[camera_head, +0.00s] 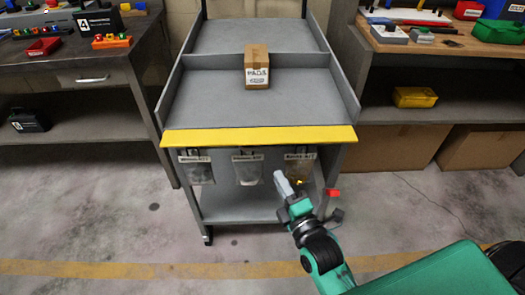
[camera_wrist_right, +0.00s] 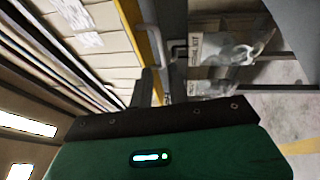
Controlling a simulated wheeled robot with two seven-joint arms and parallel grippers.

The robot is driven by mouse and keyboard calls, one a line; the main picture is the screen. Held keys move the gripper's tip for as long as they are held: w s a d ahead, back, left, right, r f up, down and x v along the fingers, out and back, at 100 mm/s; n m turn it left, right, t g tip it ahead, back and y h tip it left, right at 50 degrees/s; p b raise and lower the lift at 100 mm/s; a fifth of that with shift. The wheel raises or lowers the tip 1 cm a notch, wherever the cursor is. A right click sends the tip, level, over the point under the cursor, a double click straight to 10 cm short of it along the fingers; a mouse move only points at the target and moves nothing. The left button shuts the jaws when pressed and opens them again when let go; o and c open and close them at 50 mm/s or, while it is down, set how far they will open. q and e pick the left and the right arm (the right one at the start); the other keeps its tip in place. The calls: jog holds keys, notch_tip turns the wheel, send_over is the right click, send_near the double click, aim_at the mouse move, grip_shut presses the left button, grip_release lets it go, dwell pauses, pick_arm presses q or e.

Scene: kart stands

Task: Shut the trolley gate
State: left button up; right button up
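The grey trolley (camera_head: 215,80) stands in the middle of the head view. A yellow strip (camera_head: 260,136) runs across its near edge, apparently the gate; its exact angle is hard to tell. The yellow strip also shows edge-on in the right wrist view (camera_wrist_right: 145,35), beside a dark bracket (camera_wrist_right: 178,48). My right gripper (camera_head: 283,184) is below the strip, in front of the hanging bags. Its dark fingers (camera_wrist_right: 163,88) point towards the strip in the wrist view, and their gap is unclear. My left gripper is out of view.
A small cardboard box (camera_head: 257,68) stands on the trolley's top tray. Several labelled bags (camera_head: 247,168) hang under the strip. A red piece (camera_head: 333,192) sticks out at the trolley's right. Benches flank it left (camera_head: 85,78) and right (camera_head: 465,50). The floor at left is clear.

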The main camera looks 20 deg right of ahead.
aim_at(262, 149)
jog(key=w, duration=0.3)
jog(key=w+a+r, duration=0.1)
jog(key=w, duration=0.7)
jog(key=shift+w+a+r+b, duration=0.1)
jog(key=shift+a+r+b, duration=0.05)
jog(key=shift+r+b, duration=0.15)
jog(key=shift+c, duration=0.3)
grip_shut()
